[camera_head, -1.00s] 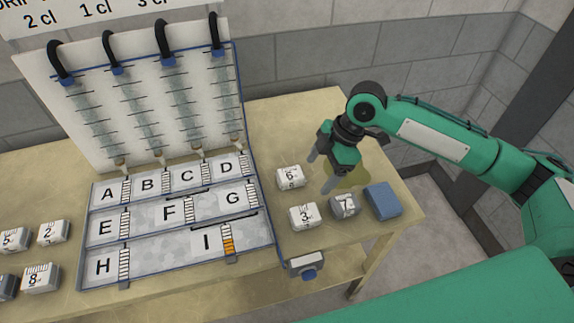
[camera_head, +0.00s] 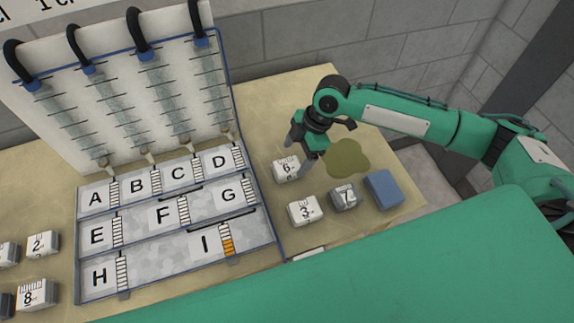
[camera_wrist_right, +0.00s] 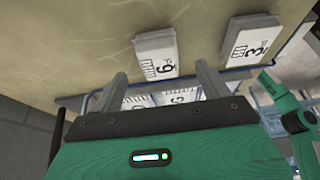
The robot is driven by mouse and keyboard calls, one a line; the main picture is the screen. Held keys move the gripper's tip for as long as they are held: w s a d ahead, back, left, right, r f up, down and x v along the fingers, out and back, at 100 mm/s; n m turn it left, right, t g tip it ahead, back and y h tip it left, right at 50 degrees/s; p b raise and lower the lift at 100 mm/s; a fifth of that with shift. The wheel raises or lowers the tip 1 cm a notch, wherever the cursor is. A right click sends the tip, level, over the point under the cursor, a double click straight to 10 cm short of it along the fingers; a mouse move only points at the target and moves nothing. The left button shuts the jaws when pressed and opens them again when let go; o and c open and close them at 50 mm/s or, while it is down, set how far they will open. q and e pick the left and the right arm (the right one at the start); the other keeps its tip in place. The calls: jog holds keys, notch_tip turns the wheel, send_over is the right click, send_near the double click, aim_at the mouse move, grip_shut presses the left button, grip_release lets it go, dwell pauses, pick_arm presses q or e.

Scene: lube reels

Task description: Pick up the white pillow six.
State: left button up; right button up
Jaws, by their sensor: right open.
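I cannot tell whether a finger touches the pillow. My left gripper is in neither view.
A white pillow three (camera_head: 305,211), a grey pillow seven (camera_head: 345,196) and a blue block (camera_head: 383,189) stand nearby. A yellowish stain (camera_head: 348,158) marks the table. The lettered board (camera_head: 178,235) with its upright panel is left. Other white pillows are far left.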

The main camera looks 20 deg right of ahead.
aim_at(289, 165)
jog(key=p+x, duration=0.2)
jog(key=shift+a+f, duration=0.25)
jog(key=shift+f, duration=0.05)
jog(key=shift+x, duration=1.1)
jog(key=shift+w+f, duration=0.1)
jog(key=shift+f, duration=0.1)
jog(key=c, duration=1.1)
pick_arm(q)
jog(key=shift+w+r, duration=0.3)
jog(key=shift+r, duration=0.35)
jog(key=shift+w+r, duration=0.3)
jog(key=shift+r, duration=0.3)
pick_arm(e)
jog(key=shift+o, duration=0.2)
jog(key=shift+r, duration=0.15)
